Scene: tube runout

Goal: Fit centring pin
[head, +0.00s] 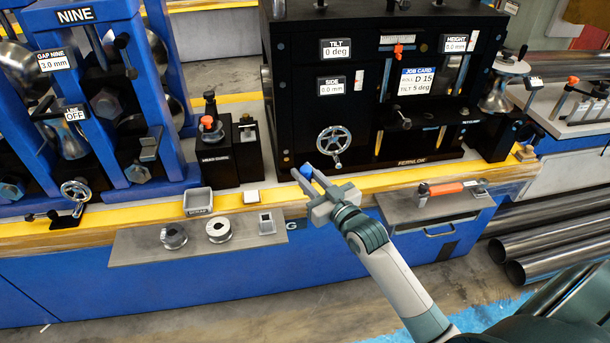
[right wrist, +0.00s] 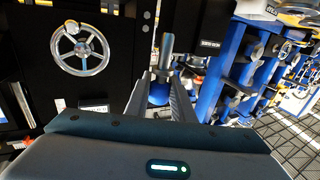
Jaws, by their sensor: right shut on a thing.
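The centring pin shows as a blue knob (head: 306,171) between the fingertips of my right gripper (head: 311,183) in the head view. In the right wrist view the pin (right wrist: 167,50) has a grey metal shank pointing up and away, with a blue part at the fingers. My right gripper is shut on it, in front of the lower edge of the black machine (head: 290,130), left of and below its handwheel (head: 333,140). The handwheel also shows in the right wrist view (right wrist: 80,50). I cannot make out the pin's seat. My left gripper is out of view.
The machine's labels read tilt 0 deg, side 0.0 mm; its job card (head: 416,81) reads D 15, tilt 5 deg. A grey shelf (head: 140,247) holds metal rings. An orange-handled tool (head: 447,188) lies right of my gripper. Blue stand NINE (head: 145,100) is at left.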

